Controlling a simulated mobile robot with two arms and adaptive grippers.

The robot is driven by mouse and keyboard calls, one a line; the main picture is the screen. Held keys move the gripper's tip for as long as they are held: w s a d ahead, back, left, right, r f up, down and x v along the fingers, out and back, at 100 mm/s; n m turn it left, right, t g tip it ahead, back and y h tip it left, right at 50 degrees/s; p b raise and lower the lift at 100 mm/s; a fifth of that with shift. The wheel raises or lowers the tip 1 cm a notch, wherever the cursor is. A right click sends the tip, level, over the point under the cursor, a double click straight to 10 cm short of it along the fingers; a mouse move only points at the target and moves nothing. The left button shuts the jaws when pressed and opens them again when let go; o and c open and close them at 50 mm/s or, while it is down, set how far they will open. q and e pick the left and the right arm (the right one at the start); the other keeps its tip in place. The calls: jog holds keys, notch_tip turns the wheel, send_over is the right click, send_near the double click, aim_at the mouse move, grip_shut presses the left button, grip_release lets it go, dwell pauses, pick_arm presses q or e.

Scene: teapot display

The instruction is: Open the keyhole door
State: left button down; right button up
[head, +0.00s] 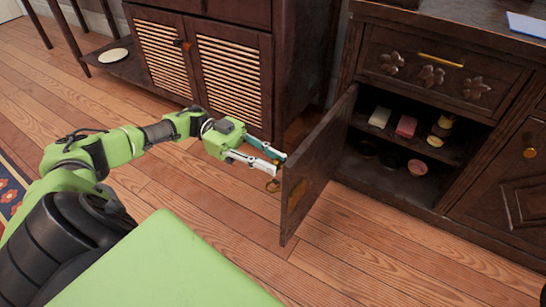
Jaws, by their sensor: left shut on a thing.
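The keyhole door (318,168) is a dark wooden cabinet door standing wide open, swung out toward me, with its inner side showing. Its keyhole is not visible from here. My left gripper (277,163) reaches in from the left to the door's outer face and is shut on its handle. The grip itself is partly hidden by the fingers and the door's edge. A brass ring (272,186) shows just below the fingers. My right gripper is not in view.
The open compartment holds a pink box (406,126), a pale box (380,117) and small round containers on two levels. A brass knob (530,153) is on the closed door at right. A slatted cabinet (215,65) stands behind my left arm. Wooden floor lies clear in front.

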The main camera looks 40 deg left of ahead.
pick_arm(q)
jog(key=shift+a+f, duration=0.1)
jog(key=shift+a, duration=0.15)
jog(key=c, duration=1.8)
grip_release()
jog(key=shift+c, duration=0.2)
jog(key=shift+a, duration=0.1)
jog(key=a, duration=0.7)
jog(key=shift+s+a, duration=0.15)
